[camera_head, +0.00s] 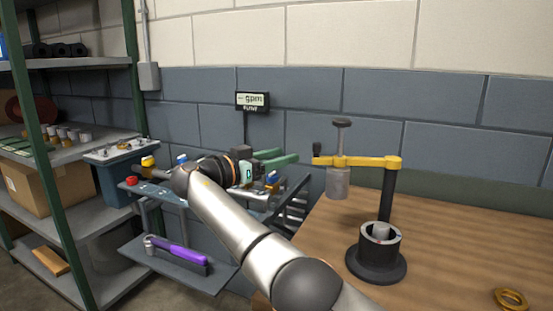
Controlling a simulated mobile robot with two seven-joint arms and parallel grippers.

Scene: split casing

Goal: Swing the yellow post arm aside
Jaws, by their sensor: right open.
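The yellow post arm (372,161) reaches left from the top of a black upright post (387,193) on the wooden bench. A grey metal cylinder (337,184) hangs under its outer part, with a dark T-shaped screw (341,135) above. A dark handle (316,150) stands at its left end. Below and right of the cylinder, a round black base with an open metal casing (380,240) holds a pale inner part. My right gripper (288,160) has green fingers, open and empty, pointing right, a short gap left of the dark handle. My left gripper is out of view.
A brass ring (510,299) lies on the wooden bench (465,235) at the lower right. A grey tool cart (205,276) with a purple-handled wrench (180,251) stands behind my right arm. A gpm display (252,101) is above it. Green-framed shelving (75,220) fills the left.

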